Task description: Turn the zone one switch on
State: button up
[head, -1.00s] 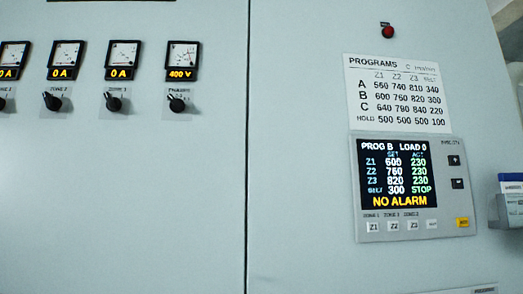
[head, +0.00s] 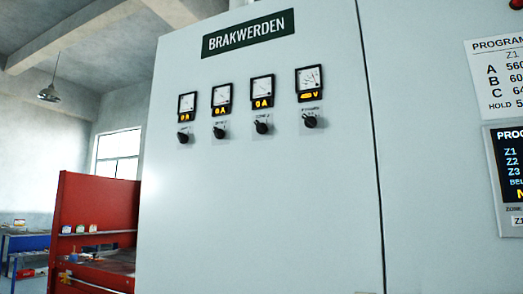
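A row of black rotary switches sits on the grey cabinet door (head: 260,205), each below its own meter. The leftmost switch (head: 184,137) is in the zone one place in the row; its small label is too blurred to read. The meter above it (head: 187,105) has an amber display that seems to read 0 A. Two more switches (head: 219,131) (head: 263,126) sit to its right under meters reading 0 A. The far right switch (head: 310,121) is under a volt meter (head: 310,83). My gripper is not in view.
A control panel with a screen (head: 508,165) and a programs sheet (head: 500,75) are cut off at the right edge. A red bench with a tall back panel (head: 98,205) stands left of the cabinet. A blue-framed table (head: 25,240) is at the far left.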

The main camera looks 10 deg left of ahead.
aim_at(183, 139)
jog(key=u, duration=1.25)
jog(key=i+j+z, duration=0.2)
jog(key=j, duration=0.15)
jog(key=i+j+z, duration=0.15)
jog(key=j, duration=0.2)
jog(key=j+z, duration=0.2)
jog(key=j, duration=0.2)
jog(key=i+j+z, duration=0.2)
jog(key=j, duration=0.2)
